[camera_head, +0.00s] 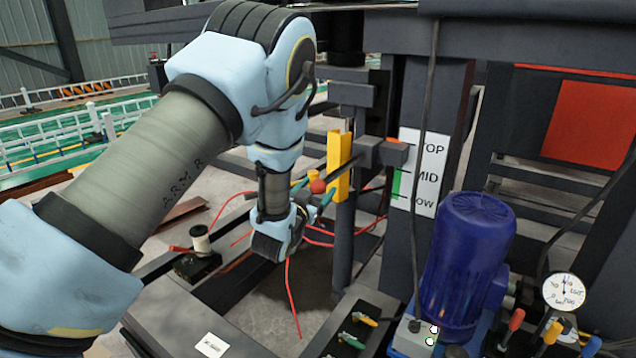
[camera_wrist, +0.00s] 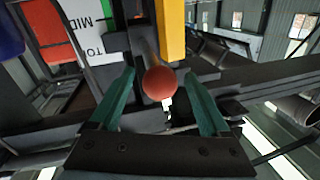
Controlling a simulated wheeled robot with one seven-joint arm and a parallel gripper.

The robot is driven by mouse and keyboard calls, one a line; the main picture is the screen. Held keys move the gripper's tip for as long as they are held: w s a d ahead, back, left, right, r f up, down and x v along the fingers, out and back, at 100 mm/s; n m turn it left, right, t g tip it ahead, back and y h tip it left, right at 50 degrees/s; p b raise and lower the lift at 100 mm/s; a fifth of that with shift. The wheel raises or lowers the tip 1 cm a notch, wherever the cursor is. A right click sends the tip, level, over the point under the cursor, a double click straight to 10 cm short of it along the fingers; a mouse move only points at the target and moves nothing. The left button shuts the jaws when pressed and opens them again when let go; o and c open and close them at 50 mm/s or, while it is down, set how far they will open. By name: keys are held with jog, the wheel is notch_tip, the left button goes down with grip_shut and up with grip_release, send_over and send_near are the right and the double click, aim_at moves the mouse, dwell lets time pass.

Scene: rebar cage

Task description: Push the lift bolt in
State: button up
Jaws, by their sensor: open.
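The lift bolt shows as a red ball knob (camera_head: 318,186) at the end of a short rod, beside a yellow upright bracket (camera_head: 339,165) on the dark post. My gripper (camera_head: 316,189) is at the knob with its green fingers spread. In the wrist view, the red knob (camera_wrist: 160,83) sits between the two fingertips of my gripper (camera_wrist: 159,76), with a gap on each side. The yellow bracket (camera_wrist: 171,30) stands just beyond it. Part of the rod behind the knob is hidden, so I cannot tell how far the bolt is in.
A TOP/MID/LOW scale plate (camera_head: 420,172) with a green mark stands right of the bracket. A blue motor (camera_head: 466,265), a dial gauge (camera_head: 564,292) and several coloured levers are at lower right. Red wires hang around my gripper. A spool (camera_head: 200,240) stands at lower left.

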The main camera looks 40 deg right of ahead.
jog(key=shift+w+d, duration=0.2)
jog(key=shift+d, duration=0.15)
jog(key=shift+c, duration=0.2)
grip_shut()
dwell(0.6)
